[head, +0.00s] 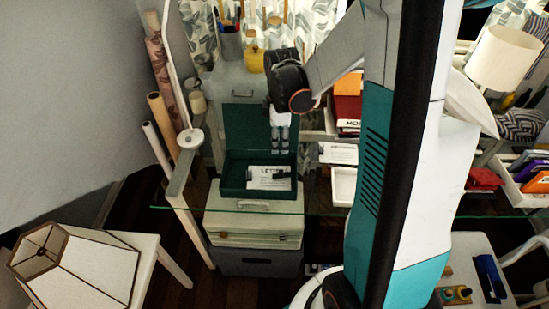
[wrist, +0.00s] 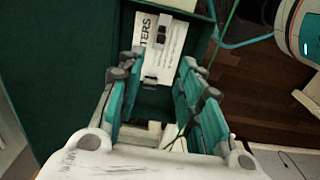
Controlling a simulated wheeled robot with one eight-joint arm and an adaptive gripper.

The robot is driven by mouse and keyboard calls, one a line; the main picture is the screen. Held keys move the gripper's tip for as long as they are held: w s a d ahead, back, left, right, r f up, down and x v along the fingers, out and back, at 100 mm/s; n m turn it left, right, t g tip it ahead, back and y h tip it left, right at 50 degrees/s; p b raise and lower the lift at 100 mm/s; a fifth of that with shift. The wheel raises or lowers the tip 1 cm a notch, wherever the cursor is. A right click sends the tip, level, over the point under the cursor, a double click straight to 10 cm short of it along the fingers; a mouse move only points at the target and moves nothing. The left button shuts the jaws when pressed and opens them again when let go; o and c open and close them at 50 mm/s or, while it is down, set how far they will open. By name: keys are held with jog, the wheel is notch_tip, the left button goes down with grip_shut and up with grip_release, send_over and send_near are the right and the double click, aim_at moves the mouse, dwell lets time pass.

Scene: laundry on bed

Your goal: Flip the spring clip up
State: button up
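A dark green box (head: 226,186) stands open, its lid (head: 240,125) raised at the back. Inside it lies a white card marked "LETTERS" (head: 258,184), also in the wrist view (wrist: 176,42). A small dark clip (head: 283,174) sits at the card's right part in the head view. The wrist view shows a dark piece on the card (wrist: 161,30) and another small dark piece (wrist: 150,81) at its near edge; I cannot tell which is the spring clip's lever. My gripper (head: 280,151) is above the box, fingers apart and empty in the wrist view (wrist: 160,70).
The box is on a pale drawer cabinet (head: 255,228) by a glass desktop edge. A white tray (head: 343,187) and another lettered card (head: 338,153) lie to the right. A thin post with a round base (head: 191,138) and rolls (head: 162,125) stand left.

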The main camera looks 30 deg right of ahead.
aim_at(283, 174)
notch_tip(283, 174, down, 14)
jog(key=b, duration=0.4)
jog(key=shift+r, duration=0.2)
grip_shut()
